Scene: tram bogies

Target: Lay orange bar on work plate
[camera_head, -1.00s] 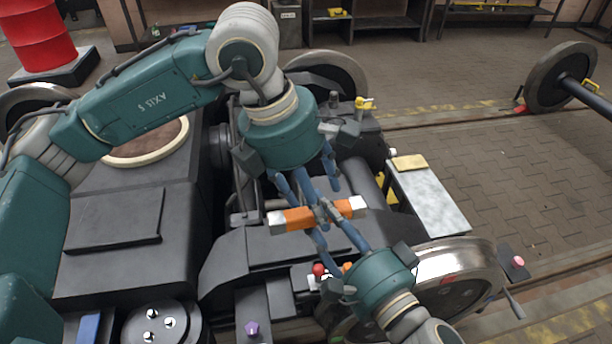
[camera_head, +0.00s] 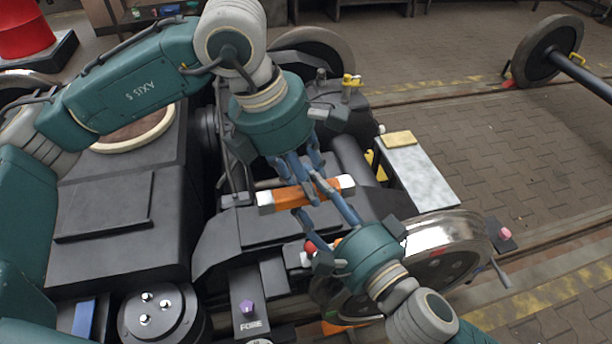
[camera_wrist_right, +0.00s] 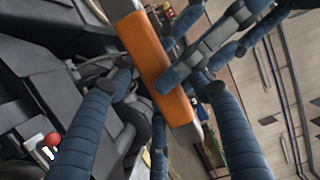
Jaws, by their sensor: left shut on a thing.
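The orange bar (camera_head: 292,196) with pale ends is held roughly level above the dark bogie frame. My left gripper (camera_head: 308,184) comes down from above and is shut on the bar near its middle. My right gripper (camera_head: 318,203) reaches up from below, its fingers spread around the bar. In the right wrist view the bar (camera_wrist_right: 160,70) lies beyond the right fingers, which stand apart, with the left gripper's fingers (camera_wrist_right: 205,50) across it. A pale grey flat plate (camera_head: 425,175), seemingly the work plate, lies to the right with a yellow block (camera_head: 398,138) at its far end.
A dark bogie box (camera_head: 115,225) fills the left. A shiny wheel (camera_head: 440,240) stands below the plate. A small red knob (camera_head: 309,246) is near the right gripper. Open paved floor (camera_head: 500,150) lies right of the plate.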

